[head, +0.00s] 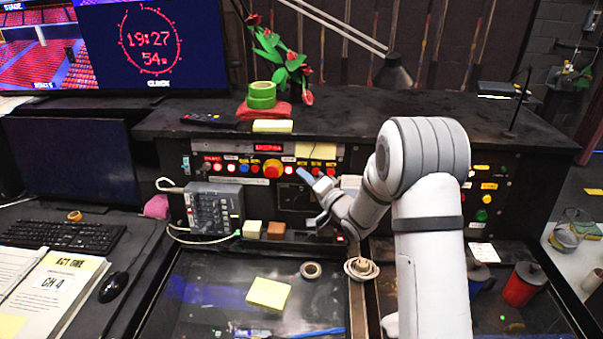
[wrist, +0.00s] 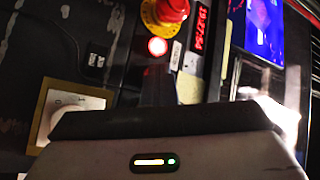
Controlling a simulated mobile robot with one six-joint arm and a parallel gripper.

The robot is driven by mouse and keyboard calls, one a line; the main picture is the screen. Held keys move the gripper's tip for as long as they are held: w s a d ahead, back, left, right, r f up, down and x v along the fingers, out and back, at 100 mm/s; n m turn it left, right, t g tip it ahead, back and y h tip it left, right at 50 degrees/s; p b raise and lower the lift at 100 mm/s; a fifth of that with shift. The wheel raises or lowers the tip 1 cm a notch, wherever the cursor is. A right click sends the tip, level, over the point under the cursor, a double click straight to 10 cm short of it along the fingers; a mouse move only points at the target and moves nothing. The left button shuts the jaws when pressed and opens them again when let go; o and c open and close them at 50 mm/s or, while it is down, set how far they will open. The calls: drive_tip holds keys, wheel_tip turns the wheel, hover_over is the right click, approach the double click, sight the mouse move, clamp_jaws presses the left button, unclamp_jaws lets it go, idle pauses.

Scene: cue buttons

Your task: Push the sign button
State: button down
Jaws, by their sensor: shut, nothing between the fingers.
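A black control panel (head: 230,150) holds a row of small lit buttons (head: 231,167) with labels too small to read, so I cannot tell which one is the sign button. A large red mushroom button on a yellow collar (head: 272,168) stands in this row, and it also shows at the top of the wrist view (wrist: 166,10). A round, glowing red-white button (wrist: 157,46) sits just below it there, with a pale label beside it. My gripper (head: 306,177) is shut and empty in front of the panel, to the right of the mushroom button. Contact with any button cannot be told.
A grey box with cables (head: 214,208) is left of the gripper. Yellow sticky notes (head: 316,150) are on the panel above the gripper. More labelled buttons (head: 483,199) are on the right.

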drive_tip(key=shift+s, duration=0.15)
drive_tip(key=shift+s+r, duration=0.1)
drive_tip(key=shift+s, duration=0.05)
drive_tip(key=shift+b, duration=0.3)
drive_tip(key=s+b, duration=0.1)
drive_tip(key=s, duration=0.5)
drive_tip(key=shift+r+b, duration=0.3)
drive_tip(key=shift+r, duration=0.15)
drive_tip(key=shift+a, duration=0.1)
